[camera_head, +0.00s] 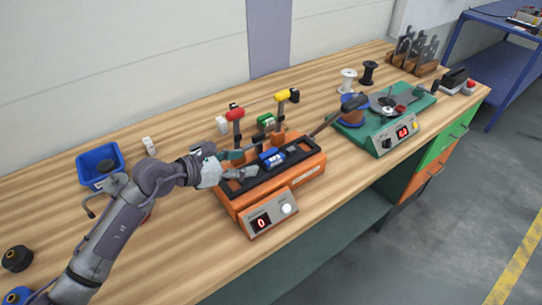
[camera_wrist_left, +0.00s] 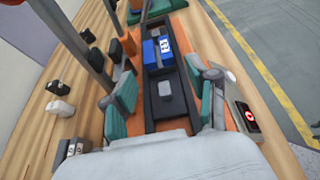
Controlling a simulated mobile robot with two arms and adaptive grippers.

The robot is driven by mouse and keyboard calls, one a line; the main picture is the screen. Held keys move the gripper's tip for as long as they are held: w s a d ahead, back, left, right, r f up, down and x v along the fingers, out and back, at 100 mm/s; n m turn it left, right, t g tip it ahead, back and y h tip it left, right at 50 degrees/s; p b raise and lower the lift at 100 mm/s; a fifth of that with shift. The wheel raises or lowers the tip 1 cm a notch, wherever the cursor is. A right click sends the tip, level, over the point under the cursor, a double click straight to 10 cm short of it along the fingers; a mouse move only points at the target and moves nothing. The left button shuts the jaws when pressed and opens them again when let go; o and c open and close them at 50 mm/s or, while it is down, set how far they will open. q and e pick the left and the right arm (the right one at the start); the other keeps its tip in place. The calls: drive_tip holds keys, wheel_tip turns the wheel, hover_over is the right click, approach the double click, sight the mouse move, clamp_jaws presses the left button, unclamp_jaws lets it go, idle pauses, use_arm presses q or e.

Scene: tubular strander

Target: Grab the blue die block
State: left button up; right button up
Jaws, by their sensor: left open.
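The blue die block (camera_head: 271,158) has a white label and sits in the dark channel on top of the orange machine (camera_head: 299,178). In the left wrist view the blue die block (camera_wrist_left: 157,52) lies ahead of my fingers, in the same dark channel. My left gripper (camera_head: 244,164) is over the left part of the orange machine, to the left of the block. In the left wrist view my left gripper (camera_wrist_left: 167,98) has its fingers spread with a gap between them. The block lies just beyond the fingertips, and I see no contact. My right gripper does not show.
Red-headed (camera_head: 235,114) and yellow-headed (camera_head: 282,95) levers rise behind the block. A green machine (camera_head: 378,124) with a blue spool stands to the right. A blue bin (camera_head: 99,160) is at the left. Bare wooden table (camera_head: 185,240) lies in front of the arm.

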sight(268, 157)
use_arm(q)
drive_tip(key=x, duration=0.3)
drive_tip(key=shift+w+d+f, duration=0.2)
drive_tip(key=shift+w, duration=0.15)
drive_tip(key=shift+w+d+p, duration=0.15)
drive_tip(key=shift+p, duration=0.15)
drive_tip(key=p+x, duration=0.1)
drive_tip(key=x, duration=0.3)
drive_tip(key=shift+w+d+f, duration=0.1)
drive_tip(key=shift+d, duration=0.05)
drive_tip(key=shift+w+d+f, duration=0.15)
drive_tip(key=shift+f, duration=0.05)
drive_tip(key=c, duration=0.4)
clamp_jaws()
drive_tip(key=shift+r, duration=0.15)
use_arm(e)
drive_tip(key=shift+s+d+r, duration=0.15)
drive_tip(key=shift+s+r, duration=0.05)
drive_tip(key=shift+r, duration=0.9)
